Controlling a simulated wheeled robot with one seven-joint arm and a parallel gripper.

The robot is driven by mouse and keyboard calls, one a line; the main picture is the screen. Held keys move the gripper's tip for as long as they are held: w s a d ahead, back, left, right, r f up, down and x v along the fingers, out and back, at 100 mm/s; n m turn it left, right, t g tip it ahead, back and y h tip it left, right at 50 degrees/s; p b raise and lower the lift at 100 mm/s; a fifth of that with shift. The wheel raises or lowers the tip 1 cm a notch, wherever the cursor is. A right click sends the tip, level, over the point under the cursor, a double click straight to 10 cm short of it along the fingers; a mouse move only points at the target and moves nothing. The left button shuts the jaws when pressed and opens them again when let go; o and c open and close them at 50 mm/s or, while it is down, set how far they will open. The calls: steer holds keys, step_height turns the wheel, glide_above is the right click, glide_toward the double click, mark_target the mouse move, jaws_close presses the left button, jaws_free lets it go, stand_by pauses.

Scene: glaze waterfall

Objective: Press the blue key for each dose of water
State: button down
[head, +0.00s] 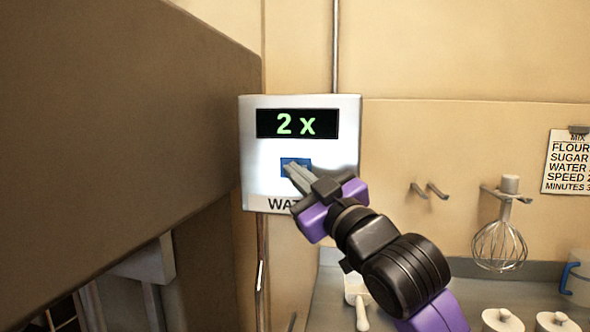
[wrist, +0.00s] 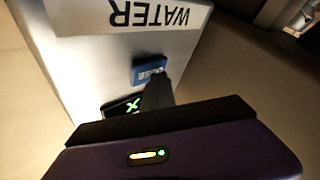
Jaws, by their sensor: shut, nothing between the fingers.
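A white water box (head: 250,150) hangs on the wall, with a dark display (head: 297,123) that reads "2 x" in green. Below the display is the blue key (head: 291,163), partly covered by my fingers. My gripper (head: 289,170) is shut and empty, with its fingertips in front of the key's lower part. In the wrist view the blue key (wrist: 148,69) shows just beyond the fingertips (wrist: 157,85). I cannot tell whether the fingertips touch the key. The word "WATER" (wrist: 147,15) appears upside down in the wrist view.
A large brown panel (head: 120,130) fills the left side, close to the box. To the right, a whisk (head: 499,245) hangs near two wall hooks (head: 428,190) and a recipe card (head: 568,162). White lidded containers (head: 503,320) and a blue-handled jug (head: 577,280) stand below at lower right.

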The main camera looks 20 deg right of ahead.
steer(key=shift+w+d, duration=0.15)
stand_by(0.4)
steer(key=shift+s+a, duration=0.55)
steer(key=shift+s, duration=0.2)
steer(key=shift+s+a+p, duration=0.2)
steer(key=shift+s+a, duration=0.55)
steer(key=shift+s, duration=0.3)
steer(key=shift+s+a+p, duration=0.15)
steer(key=shift+s+a, duration=0.6)
steer(key=shift+s, duration=0.25)
stand_by(1.4)
